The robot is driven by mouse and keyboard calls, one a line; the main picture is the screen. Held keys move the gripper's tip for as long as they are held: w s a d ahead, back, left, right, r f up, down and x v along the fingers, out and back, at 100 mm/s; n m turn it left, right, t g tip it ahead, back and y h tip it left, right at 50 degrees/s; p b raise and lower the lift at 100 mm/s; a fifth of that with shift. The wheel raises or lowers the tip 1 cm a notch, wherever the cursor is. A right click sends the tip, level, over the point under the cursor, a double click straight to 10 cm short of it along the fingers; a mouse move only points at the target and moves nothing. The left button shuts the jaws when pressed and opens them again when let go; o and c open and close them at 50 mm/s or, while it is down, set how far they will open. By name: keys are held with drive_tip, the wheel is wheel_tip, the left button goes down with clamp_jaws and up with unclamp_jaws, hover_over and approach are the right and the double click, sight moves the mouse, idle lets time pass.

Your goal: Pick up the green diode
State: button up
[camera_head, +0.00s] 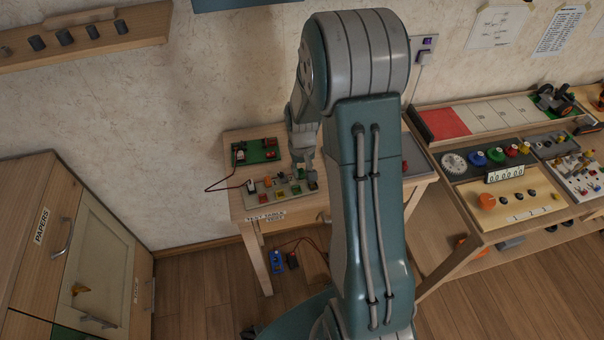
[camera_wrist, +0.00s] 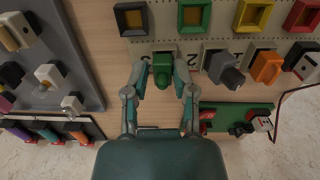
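The green diode (camera_wrist: 162,68) stands upright in the row of parts on the beige board, near the middle of the wrist view. My gripper (camera_wrist: 161,76) reaches over it with one finger on each side. The fingers look apart, with a small gap beside the diode; contact is not clear. In the head view my gripper (camera_head: 303,152) points down at the board on the small table.
The beige board (camera_head: 262,198) bears coloured square frames, including a green one (camera_wrist: 194,16). A grey part (camera_wrist: 225,68) and an orange part (camera_wrist: 266,66) stand right of the diode. A green circuit board (camera_wrist: 210,108) lies nearby. A grey tray (camera_wrist: 75,50) is at left.

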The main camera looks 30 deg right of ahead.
drive_tip(key=shift+a, duration=0.2)
clamp_jaws()
drive_tip(key=shift+a, duration=0.2)
